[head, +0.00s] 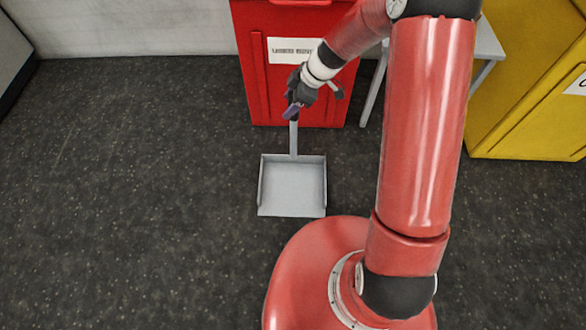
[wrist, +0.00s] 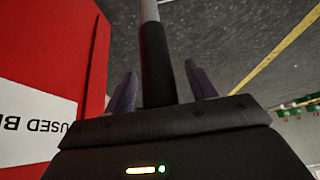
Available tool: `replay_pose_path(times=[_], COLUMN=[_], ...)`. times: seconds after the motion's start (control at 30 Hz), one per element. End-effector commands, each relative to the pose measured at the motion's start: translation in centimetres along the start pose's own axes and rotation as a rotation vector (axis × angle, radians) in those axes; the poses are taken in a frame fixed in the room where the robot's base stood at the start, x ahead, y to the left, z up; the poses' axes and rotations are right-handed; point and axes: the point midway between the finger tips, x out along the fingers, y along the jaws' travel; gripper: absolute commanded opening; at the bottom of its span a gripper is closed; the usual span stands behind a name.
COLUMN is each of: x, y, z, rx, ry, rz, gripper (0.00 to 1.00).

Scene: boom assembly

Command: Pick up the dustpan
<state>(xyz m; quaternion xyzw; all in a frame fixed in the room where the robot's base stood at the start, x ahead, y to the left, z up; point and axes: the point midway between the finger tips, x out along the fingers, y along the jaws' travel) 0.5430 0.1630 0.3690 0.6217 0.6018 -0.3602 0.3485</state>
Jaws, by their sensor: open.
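The grey dustpan (head: 292,190) has its flat pan on the dark floor in front of the red bin, with its handle rising toward my gripper. My gripper (head: 292,110) is at the upper part of the handle in the head view. In the wrist view, the handle (wrist: 158,60) has a light shaft and a dark grip section. It passes between the two fingers of my gripper (wrist: 160,88), with a visible gap on the right side. The fingers are open around the handle. The lower end of the grip is hidden behind the gripper body.
A red bin (head: 260,85) with a white label stands right behind the dustpan and close on the left in the wrist view (wrist: 85,50). A grey table (head: 485,45) and a yellow bin (head: 525,100) stand to the right. The floor (head: 130,200) on the left is clear.

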Motion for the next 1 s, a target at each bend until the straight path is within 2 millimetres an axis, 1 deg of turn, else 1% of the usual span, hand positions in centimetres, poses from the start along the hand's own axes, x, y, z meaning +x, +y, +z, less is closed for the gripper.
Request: replay_pose_path(times=[0.2,0.63,1.0], x=[0.11,0.09,0.08], y=[0.03,0.02,0.02], z=[0.02,0.03,0.03], rx=[0.001,0.001,0.001], ry=[0.000,0.000,-0.001], rz=[0.001,0.001,0.001], gripper=[0.56,0.00,0.00])
